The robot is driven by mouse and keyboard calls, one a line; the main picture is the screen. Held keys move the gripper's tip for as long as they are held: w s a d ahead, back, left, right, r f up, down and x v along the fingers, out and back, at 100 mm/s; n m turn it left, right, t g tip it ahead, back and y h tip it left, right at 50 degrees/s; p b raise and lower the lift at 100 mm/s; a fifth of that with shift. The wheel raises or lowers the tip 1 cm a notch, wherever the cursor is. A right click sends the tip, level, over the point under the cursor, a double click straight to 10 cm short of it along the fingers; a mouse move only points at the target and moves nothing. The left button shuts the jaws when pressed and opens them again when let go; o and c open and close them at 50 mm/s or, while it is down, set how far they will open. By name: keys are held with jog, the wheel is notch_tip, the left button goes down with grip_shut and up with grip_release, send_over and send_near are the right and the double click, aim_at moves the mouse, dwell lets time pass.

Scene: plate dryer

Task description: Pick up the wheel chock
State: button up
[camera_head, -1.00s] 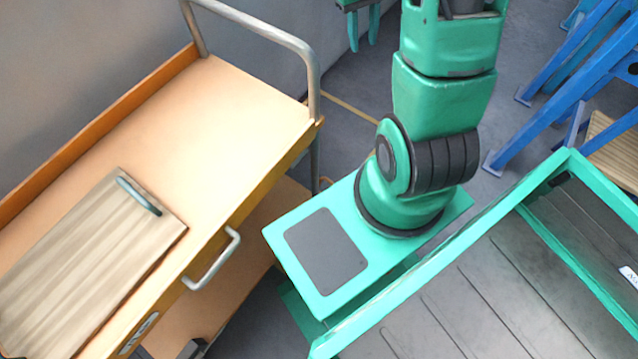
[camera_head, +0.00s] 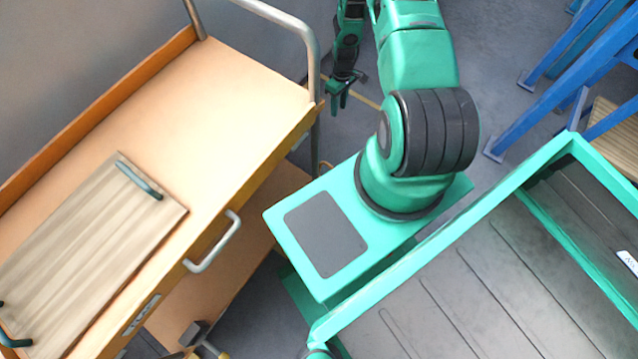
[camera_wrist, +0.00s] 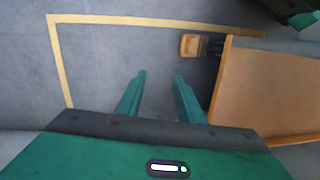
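My gripper (camera_head: 338,102) hangs beyond the far right corner of the cart in the head view, over the floor. In the wrist view my gripper (camera_wrist: 160,76) is open, with nothing between its two green fingers. A small orange-yellow block (camera_wrist: 190,45), which looks like the wheel chock, lies on the floor in the wrist view, ahead and slightly right of the fingertips, apart from them. A dark part beside it reaches towards the cart.
The wooden cart (camera_head: 230,75) with metal handles stands at left, bearing a board (camera_head: 95,240). Its edge also shows in the wrist view (camera_wrist: 265,90), right of the fingers. A yellow floor line (camera_wrist: 60,65) borders open floor. Blue stands (camera_head: 560,85) are at upper right.

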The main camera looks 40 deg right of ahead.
jog(key=n+y, duration=0.1)
send_near(328, 164)
jog(key=shift+s+a+f, duration=0.1)
jog(key=shift+a+f, duration=0.15)
jog(key=shift+f, duration=1.55)
jog(key=shift+s+a+f, duration=0.1)
jog(key=shift+a+f, duration=0.15)
jog(key=shift+f, duration=1.55)
jog(key=shift+s+a+f, duration=0.15)
jog(key=shift+a+f, duration=0.1)
jog(key=shift+f, duration=1.5)
grip_shut()
